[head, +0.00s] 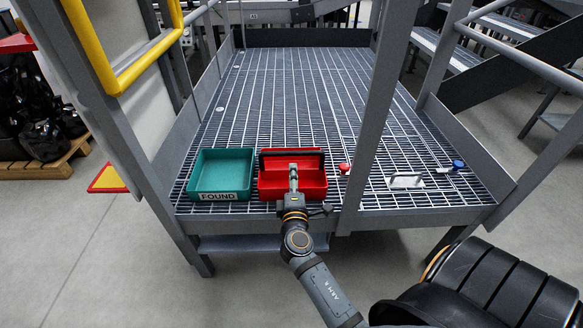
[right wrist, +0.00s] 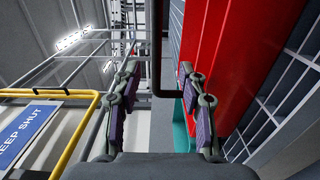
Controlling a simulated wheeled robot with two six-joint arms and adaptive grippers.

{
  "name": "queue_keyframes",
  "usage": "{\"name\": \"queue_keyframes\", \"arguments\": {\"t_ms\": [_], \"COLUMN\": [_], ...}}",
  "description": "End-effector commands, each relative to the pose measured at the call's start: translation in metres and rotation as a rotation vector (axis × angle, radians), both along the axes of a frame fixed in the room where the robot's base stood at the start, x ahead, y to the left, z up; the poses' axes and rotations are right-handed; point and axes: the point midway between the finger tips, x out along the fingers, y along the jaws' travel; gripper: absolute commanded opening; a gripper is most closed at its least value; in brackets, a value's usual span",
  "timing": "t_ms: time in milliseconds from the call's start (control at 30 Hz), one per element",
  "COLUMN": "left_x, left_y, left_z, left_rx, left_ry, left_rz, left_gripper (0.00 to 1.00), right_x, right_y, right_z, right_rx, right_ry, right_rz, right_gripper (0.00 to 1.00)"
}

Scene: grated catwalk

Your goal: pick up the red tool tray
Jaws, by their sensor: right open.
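The red tool tray (head: 312,185) sits on the grated platform near its front edge, just right of the teal FOUND bin. My left gripper is not in view.
The teal bin (head: 222,174) marked FOUND stands left of the tray. A small red knob (head: 344,168), a pale flat piece (head: 405,182) and a blue-capped item (head: 458,164) lie to the right. A grey post (head: 380,90) rises at the front edge.

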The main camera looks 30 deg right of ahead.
Motion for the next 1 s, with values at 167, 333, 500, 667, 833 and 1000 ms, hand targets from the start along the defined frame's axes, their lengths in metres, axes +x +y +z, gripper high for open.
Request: {"name": "queue_keyframes", "arguments": {"t_ms": [167,333,500,667,833,1000], "left_x": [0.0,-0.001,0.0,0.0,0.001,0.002], "left_y": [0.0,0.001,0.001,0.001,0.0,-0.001], "left_z": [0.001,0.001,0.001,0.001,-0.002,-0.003], "left_rx": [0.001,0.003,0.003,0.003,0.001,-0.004], "left_ry": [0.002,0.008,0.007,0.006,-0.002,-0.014], "left_rz": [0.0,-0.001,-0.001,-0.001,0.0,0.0], "left_gripper": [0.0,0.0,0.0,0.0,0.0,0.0], "right_x": [0.007,0.033,0.045,0.052,0.078,0.09], "right_y": [-0.004,-0.02,-0.028,-0.032,-0.047,-0.054], "right_z": [0.002,0.001,0.001,0.002,0.004,0.004], "right_rx": [-0.003,-0.002,0.0,-0.001,-0.002,0.0], "right_ry": [-0.003,-0.002,0.0,-0.002,-0.001,0.0], "right_rz": [0.001,0.001,0.0,0.001,0.001,0.001], "right_gripper": [0.42,0.42,0.42,0.42,0.42,0.42]}}
